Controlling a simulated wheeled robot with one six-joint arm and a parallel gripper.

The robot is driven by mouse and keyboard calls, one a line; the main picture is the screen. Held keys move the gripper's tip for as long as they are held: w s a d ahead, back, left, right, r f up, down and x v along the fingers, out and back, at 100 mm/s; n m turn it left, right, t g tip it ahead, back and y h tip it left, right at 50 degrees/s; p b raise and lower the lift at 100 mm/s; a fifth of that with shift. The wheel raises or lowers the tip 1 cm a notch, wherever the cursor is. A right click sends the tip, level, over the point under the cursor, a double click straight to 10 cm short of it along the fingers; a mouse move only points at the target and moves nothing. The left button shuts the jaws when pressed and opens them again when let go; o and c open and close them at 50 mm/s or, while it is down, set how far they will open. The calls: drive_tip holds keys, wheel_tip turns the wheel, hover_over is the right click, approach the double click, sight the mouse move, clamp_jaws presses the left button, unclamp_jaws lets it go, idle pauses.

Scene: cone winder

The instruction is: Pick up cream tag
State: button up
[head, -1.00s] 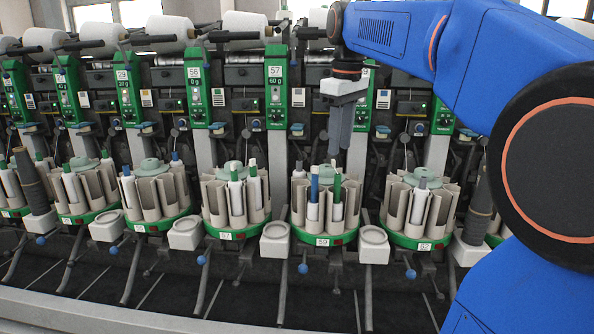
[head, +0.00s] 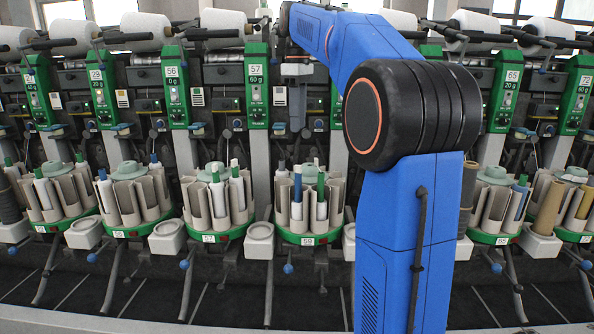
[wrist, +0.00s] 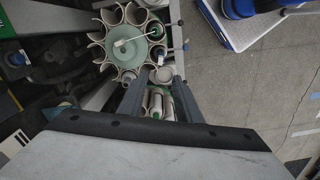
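My gripper (head: 297,108) hangs fingers down in front of the winder, above the round tube magazine (head: 309,237) of the middle unit. In the wrist view my gripper (wrist: 160,98) shows two grey fingers apart, with a gap between them and nothing held. I cannot make out a cream tag for certain. A small pale piece (head: 573,178) lies on top of the far right magazine; I cannot tell whether it is the tag. In the wrist view a thin pale bar (wrist: 130,42) shows over a magazine's green hub (wrist: 124,62).
Several tube magazines line the machine, with pale square cups (head: 259,241) between them. White yarn cones (head: 222,24) sit along the top. Thin levers with blue knobs (head: 288,268) stick out in front. Grey floor (wrist: 265,85) is open at the right of the wrist view.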

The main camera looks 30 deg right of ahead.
sight(298, 169)
wheel_tip(298, 169, down, 12)
drive_tip(key=shift+s+f, duration=0.1)
drive_tip(key=shift+f, duration=0.15)
idle(0.4)
clamp_jaws()
